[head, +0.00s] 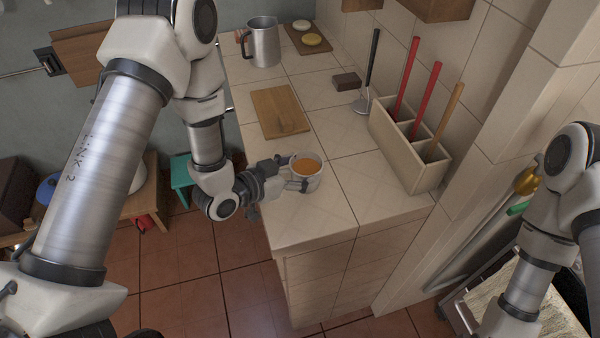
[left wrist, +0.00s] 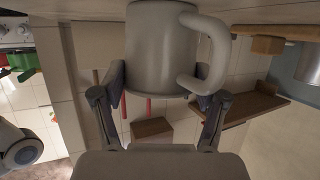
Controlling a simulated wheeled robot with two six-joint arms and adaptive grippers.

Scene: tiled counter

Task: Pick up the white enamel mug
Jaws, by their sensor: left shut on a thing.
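The white enamel mug (head: 309,180) is at the near left part of the tiled counter, with an orange-brown content showing inside its rim. My left gripper (head: 294,174) reaches it from the left and is shut on its body. In the left wrist view the mug (left wrist: 155,50) sits between the two fingers of the left gripper (left wrist: 160,88), and its handle is on the right, close to one finger. The mug looks upright; I cannot tell whether its base touches the counter. My right arm shows at the right edge, but its gripper is not in view.
A wooden board (head: 279,112) lies behind the mug. A metal pitcher (head: 264,42) and a tray with two round items (head: 308,38) stand farther back. The counter's front edge is near.

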